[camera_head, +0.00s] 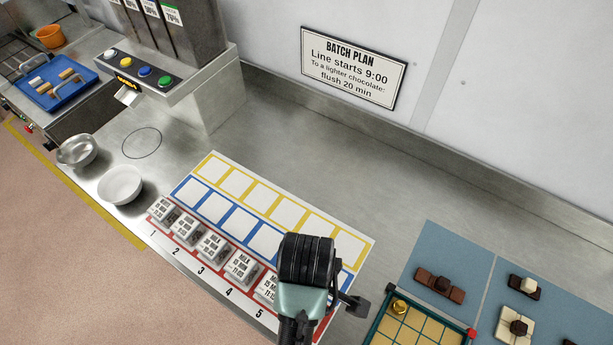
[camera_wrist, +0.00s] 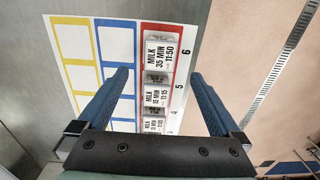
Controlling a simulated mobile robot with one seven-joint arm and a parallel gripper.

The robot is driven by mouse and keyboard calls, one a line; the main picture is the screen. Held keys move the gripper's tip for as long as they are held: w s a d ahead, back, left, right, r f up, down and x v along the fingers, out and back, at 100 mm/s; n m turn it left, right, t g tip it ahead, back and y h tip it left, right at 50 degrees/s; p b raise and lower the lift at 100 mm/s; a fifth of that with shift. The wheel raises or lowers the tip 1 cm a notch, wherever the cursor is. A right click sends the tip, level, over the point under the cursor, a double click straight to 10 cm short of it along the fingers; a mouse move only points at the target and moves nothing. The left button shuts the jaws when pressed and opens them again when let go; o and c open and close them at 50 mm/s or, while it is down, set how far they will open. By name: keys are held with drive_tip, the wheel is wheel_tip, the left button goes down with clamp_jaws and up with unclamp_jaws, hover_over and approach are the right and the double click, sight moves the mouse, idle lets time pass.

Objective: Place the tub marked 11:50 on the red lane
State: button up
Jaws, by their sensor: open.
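The tub marked 11:50 (camera_wrist: 160,52), labelled MILK 35 MIN, sits upright in the red lane (camera_wrist: 181,60) beside number 6 in the wrist view. In the head view my wrist hides that end of the lane. My gripper (camera_wrist: 158,76) is open and empty above the lane. Its fingers are spread to either side of the row of tubs, with the 11:50 tub just beyond the fingertips in the picture. I cannot tell how high the fingers are. A tub marked 11:15 (camera_wrist: 155,98) stands beside it, nearer the palm.
Several more milk tubs (camera_head: 212,246) stand along the red lane. The blue lane (camera_head: 215,207) and yellow lane (camera_head: 236,182) show empty squares. White bowl (camera_head: 120,185) and metal bowl (camera_head: 77,151) stand left. A gold-celled tray (camera_head: 410,325) and chocolates (camera_head: 440,285) lie right. The rear counter is clear.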

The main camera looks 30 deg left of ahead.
drive_tip(key=shift+r, duration=0.9)
